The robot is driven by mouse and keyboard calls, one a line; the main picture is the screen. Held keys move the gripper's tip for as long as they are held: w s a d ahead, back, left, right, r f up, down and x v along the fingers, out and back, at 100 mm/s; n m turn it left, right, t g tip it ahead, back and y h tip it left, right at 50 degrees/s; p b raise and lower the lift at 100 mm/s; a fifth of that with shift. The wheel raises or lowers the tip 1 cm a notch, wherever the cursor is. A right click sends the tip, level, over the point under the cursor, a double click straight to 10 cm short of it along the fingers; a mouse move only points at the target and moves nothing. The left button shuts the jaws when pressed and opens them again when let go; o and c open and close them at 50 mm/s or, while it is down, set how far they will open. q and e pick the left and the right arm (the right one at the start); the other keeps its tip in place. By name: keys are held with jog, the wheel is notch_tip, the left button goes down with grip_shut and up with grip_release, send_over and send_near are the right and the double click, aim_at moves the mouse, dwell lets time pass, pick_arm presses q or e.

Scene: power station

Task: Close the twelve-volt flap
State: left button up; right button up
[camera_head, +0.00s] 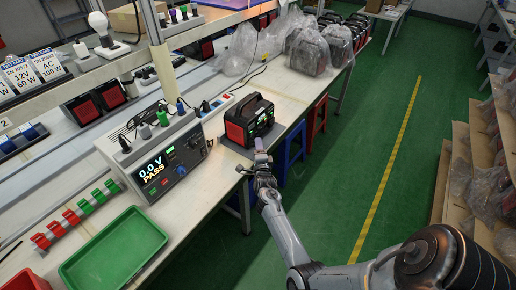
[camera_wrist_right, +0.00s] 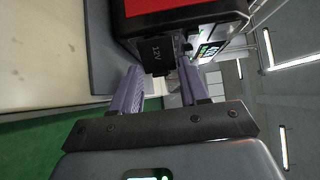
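The power station (camera_head: 249,120), a red and black box with a top handle, stands on a dark mat at the bench's right edge. Its red and black body (camera_wrist_right: 180,8) fills the top of the right wrist view. A black flap marked 12V (camera_wrist_right: 157,50) sticks out from the station's body, appearing open. My right gripper (camera_head: 261,152) is close in front of the station. In the right wrist view the right gripper (camera_wrist_right: 160,78) has its two purple-grey fingers apart, with the flap near and between their tips. Contact cannot be told. My left gripper is not in view.
A grey tester reading 0.0 V PASS (camera_head: 160,160) stands left of the station. A green tray (camera_head: 113,250) is at the front left. Bagged units (camera_head: 312,48) stand farther back on the bench. Blue stools (camera_head: 290,150) are below the bench edge. The green floor is open to the right.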

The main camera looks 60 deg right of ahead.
jog(key=c, duration=0.6)
jog(key=shift+d, duration=0.15)
jog(key=shift+d+n+t+y+p, duration=0.2)
jog(key=shift+n+t+y+p, duration=0.15)
jog(key=shift+n+t+y, duration=0.3)
jog(key=n+t+y, duration=0.1)
jog(key=d+n+t+y, duration=0.1)
jog(key=shift+y, duration=0.35)
jog(key=shift+w+d+f+n+t+y, duration=0.15)
jog(key=shift+n+t+y, duration=0.25)
jog(key=shift+n+y, duration=0.2)
jog(key=shift+w+d+r+n+t+y, duration=0.15)
jog(key=shift+n+t+y, duration=0.25)
jog(key=shift+y, duration=0.2)
jog(key=shift+w+d+f+n+t+y+b, duration=0.15)
jog(key=shift+n+t+y, duration=0.1)
jog(key=shift+n+y, duration=0.25)
jog(key=shift+d+r+n+t+y+b, duration=0.15)
jog(key=shift+n+t+y, duration=0.1)
jog(key=shift+y, duration=0.45)
jog(key=shift+a+f, duration=0.1)
jog(key=shift+a, duration=0.05)
